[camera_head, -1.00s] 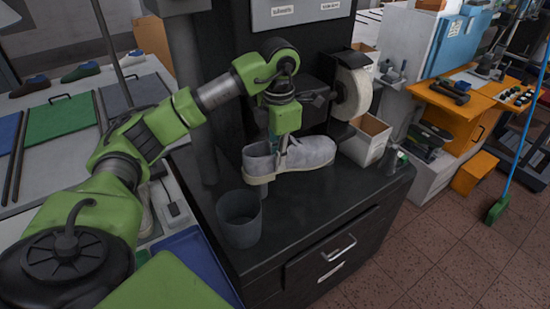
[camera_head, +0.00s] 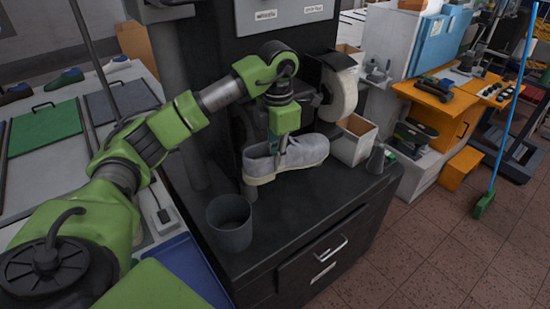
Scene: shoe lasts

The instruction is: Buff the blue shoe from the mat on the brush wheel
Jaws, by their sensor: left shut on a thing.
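A pale grey-blue low shoe (camera_head: 302,152) hangs over the black cabinet top, its toe pointing right and its open heel end left. My left gripper (camera_head: 280,147) comes down from above and is shut on this shoe near its opening; the fingertips are partly hidden. The pale brush wheel (camera_head: 343,94) is mounted on the dark machine, above and to the right of the toe. A gap shows between the toe and the wheel. My right gripper is not in view.
A dark grey cup (camera_head: 230,224) stands on the cabinet top (camera_head: 290,207), in front of the shoe. An open white box (camera_head: 353,142) and a small grey cone (camera_head: 377,158) are to the right. Several shoes and a green mat (camera_head: 45,126) are on the left table.

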